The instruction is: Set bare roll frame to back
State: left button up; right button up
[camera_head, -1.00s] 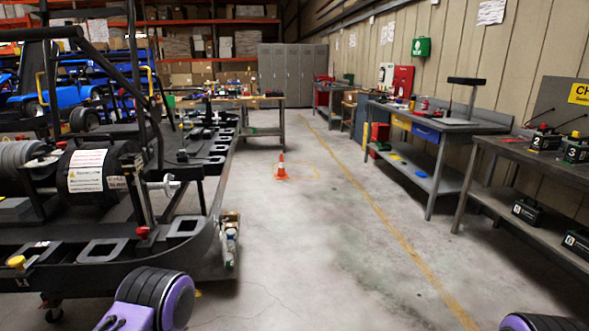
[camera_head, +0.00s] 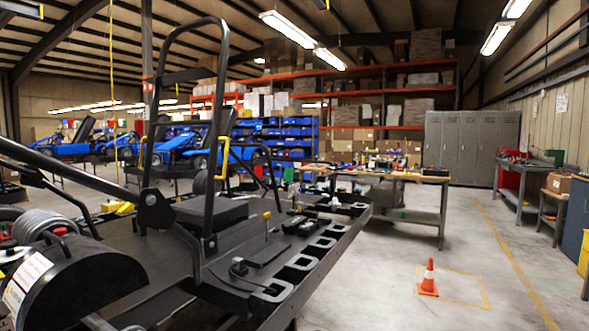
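The bare roll frame (camera_head: 216,120) is a black tubular hoop on the black kart (camera_head: 275,285), left of centre in the head view. The hoop stands up, with a crossbar below its rounded top. A long black tube (camera_head: 70,180) runs from the left edge down to a pivot joint (camera_head: 152,197) near the hoop's foot. I cannot tell whether the hoop is latched. Neither of my grippers is in view.
A black drum-shaped part (camera_head: 85,283) fills the lower left. An orange cone (camera_head: 428,280) stands on the floor to the right. A workbench (camera_head: 443,205) with tools and grey lockers (camera_head: 470,148) are behind. The floor at right is mostly clear.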

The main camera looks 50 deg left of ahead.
aim_at(160, 80)
jog(key=i, duration=2.35)
jog(key=u, duration=3.45)
